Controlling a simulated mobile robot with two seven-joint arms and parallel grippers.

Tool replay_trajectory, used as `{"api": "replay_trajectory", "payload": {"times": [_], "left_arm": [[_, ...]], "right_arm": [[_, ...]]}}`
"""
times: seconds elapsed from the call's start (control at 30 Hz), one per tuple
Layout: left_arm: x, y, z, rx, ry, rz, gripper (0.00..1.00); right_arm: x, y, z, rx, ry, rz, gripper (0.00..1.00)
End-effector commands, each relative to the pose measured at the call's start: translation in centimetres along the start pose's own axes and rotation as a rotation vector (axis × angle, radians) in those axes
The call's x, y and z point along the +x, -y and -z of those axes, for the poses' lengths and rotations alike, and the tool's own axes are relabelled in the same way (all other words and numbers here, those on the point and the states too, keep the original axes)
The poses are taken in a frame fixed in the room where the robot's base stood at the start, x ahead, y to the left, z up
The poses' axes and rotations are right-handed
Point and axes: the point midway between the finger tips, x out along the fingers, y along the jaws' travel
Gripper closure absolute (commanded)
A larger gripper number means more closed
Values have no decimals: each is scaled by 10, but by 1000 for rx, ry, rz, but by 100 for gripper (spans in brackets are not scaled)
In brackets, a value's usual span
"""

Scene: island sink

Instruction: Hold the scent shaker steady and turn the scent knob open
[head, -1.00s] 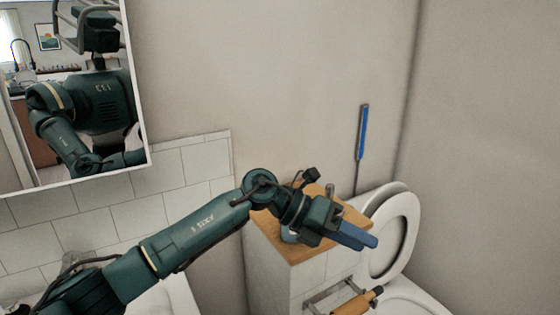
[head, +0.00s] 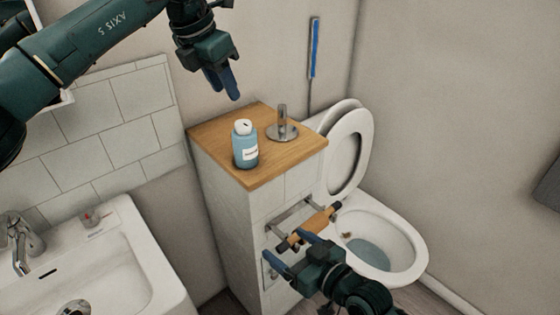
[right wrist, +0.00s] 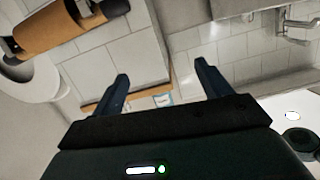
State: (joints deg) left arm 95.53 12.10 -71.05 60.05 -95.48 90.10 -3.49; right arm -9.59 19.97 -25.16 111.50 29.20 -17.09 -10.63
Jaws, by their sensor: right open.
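The scent shaker (head: 245,150) is a light blue bottle with a white cap and label. It stands upright on the wooden top of the cabinet in the head view. The white cap (head: 243,126) with a small dark mark appears to be the scent knob. A bit of the shaker shows between the fingers in the right wrist view (right wrist: 163,99). My left gripper (head: 228,86) hangs above and behind the shaker, apart from it; its finger gap is unclear. My right gripper (head: 294,250) is open and empty, low in front of the cabinet, below the shaker.
A metal stand (head: 282,128) stands right of the shaker on the wooden top (head: 262,172). A toilet roll holder (head: 308,228) is on the cabinet side near my right gripper. The toilet (head: 395,235) is to the right; a sink (head: 110,255) is at left.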

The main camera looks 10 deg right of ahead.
Motion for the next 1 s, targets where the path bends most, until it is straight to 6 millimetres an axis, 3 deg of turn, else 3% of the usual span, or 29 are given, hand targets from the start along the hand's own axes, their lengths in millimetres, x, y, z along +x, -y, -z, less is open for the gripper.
{"api": "replay_trajectory", "payload": {"times": [0.03,0.2,0.4,0.53,0.73,1.0], "left_arm": [[0,0,0,0,0,1,64],[0,0,0,0,1,1,64],[0,0,0,0,1,2,64],[0,0,0,0,1,2,64],[0,1,0,1,1,2,64],[0,0,0,0,1,2,64]], "right_arm": [[13,-6,20,-23,-36,27,23],[42,-23,76,-65,-124,96,23],[59,-41,126,-99,-189,133,23],[64,-47,143,-107,-208,142,23],[76,-48,152,-108,-216,144,23],[124,-39,163,-107,-217,145,23]]}}
